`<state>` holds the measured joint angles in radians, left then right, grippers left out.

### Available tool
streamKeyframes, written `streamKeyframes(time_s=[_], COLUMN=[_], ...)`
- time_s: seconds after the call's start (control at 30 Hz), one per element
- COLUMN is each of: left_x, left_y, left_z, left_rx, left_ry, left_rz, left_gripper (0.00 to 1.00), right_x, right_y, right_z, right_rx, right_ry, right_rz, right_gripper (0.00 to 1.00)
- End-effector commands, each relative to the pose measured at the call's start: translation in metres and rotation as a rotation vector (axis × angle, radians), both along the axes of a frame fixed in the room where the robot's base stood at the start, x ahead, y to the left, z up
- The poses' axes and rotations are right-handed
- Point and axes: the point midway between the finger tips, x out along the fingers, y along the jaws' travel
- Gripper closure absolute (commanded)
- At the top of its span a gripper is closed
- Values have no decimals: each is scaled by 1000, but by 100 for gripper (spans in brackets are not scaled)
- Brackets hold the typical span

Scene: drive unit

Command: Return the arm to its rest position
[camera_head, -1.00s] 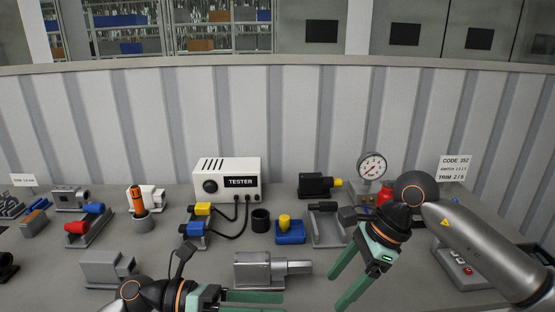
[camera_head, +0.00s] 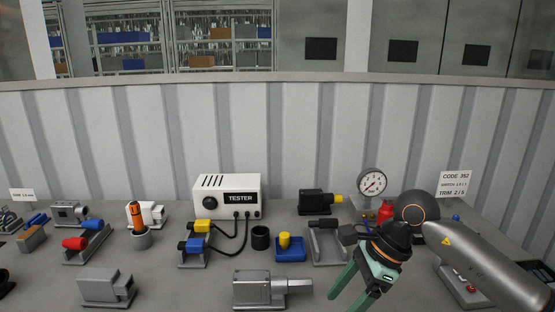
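My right gripper (camera_head: 356,290) is at the right front of the bench. Its green fingers point down and to the left and stand apart, with nothing seen between them. The lower finger's tip is cut off by the bottom edge of the picture. My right arm comes in from the right edge. My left gripper is not in view.
A grey drive unit (camera_head: 259,290) lies left of the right gripper. Behind are a blue block with a yellow knob (camera_head: 290,247), a black cup (camera_head: 260,238), a white tester box (camera_head: 227,197) with cables, and a gauge (camera_head: 372,183). A red bottle (camera_head: 386,211) stands close behind my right arm.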

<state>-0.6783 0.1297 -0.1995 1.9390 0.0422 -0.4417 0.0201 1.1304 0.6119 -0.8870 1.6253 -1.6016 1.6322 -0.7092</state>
Motion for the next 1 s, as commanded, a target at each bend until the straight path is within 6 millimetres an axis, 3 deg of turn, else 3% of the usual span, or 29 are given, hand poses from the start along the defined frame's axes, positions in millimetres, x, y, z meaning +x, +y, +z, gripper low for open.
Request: streamKeyframes(time_s=[0.03,0.1,0.3,0.4,0.5,0.63,0.77,0.87,1.0], left_x=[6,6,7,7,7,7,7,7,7], left_y=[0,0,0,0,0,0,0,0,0], left_z=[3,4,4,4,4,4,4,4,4], left_rx=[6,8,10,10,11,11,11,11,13], left_ry=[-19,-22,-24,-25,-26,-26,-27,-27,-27], left_rz=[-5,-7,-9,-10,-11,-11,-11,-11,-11], left_gripper=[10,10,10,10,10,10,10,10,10], right_x=[-12,-24,-56,-66,-66,-50,-27,-14,-18], right_y=[22,46,108,131,142,134,107,77,31], right_z=[-11,-14,-7,6,21,27,7,-29,-106], right_rx=[92,211,586,808,1036,1303,1529,1670,1811], right_ry=[55,118,358,533,740,1030,1330,1564,1879], right_rz=[0,-17,-127,-235,-386,-638,-942,-1212,-1644], right_gripper=[26,26,26,26,26,26,26,26,26])
